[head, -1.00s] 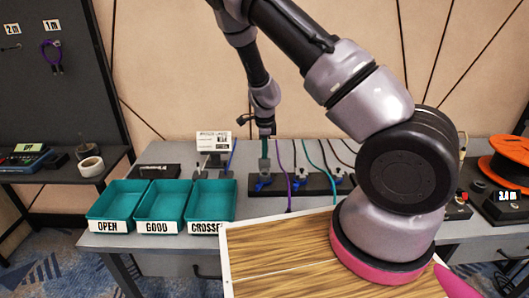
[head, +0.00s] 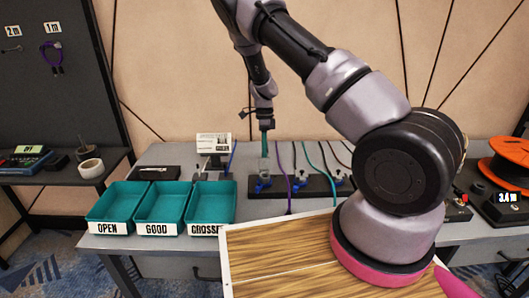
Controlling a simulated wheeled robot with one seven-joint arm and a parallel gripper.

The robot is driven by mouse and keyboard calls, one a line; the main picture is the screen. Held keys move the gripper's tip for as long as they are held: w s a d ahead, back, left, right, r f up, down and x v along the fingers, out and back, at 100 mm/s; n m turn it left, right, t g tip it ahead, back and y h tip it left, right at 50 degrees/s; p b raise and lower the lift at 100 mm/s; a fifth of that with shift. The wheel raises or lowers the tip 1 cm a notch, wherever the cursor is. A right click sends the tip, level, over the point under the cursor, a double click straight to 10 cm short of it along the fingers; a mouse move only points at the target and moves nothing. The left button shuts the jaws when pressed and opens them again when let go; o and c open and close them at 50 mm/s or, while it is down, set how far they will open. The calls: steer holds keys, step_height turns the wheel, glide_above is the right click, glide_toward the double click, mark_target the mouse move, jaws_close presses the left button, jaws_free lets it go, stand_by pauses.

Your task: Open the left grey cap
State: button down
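A long black strip (head: 308,187) on the grey table holds several blue clamps, each with a cable. At its left end a small grey piece (head: 265,164), which looks like the left grey cap, stands above the left blue clamp (head: 263,184). Its details are too small to read, and I cannot tell whether it is open. My gripper (head: 265,134) points down directly above the grey piece. Its fingers are too small to show whether they are open or shut, or whether they touch the piece.
Teal bins labelled OPEN (head: 115,210), GOOD (head: 160,210) and CROSSED (head: 212,210) stand to the left. A small device with a white sign (head: 214,143) stands behind them. A wooden board (head: 270,255) lies in front. An orange spool (head: 510,160) is at the right.

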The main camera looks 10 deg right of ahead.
steer(key=shift+w+g, duration=0.3)
steer(key=shift+g, duration=0.2)
steer(key=c, duration=1.1)
jaws_free()
steer(key=shift+o, duration=0.2)
steer(key=shift+f, duration=0.1)
steer(key=v, duration=1)
steer(key=shift+r, duration=0.45)
steer(key=shift+d, duration=0.1)
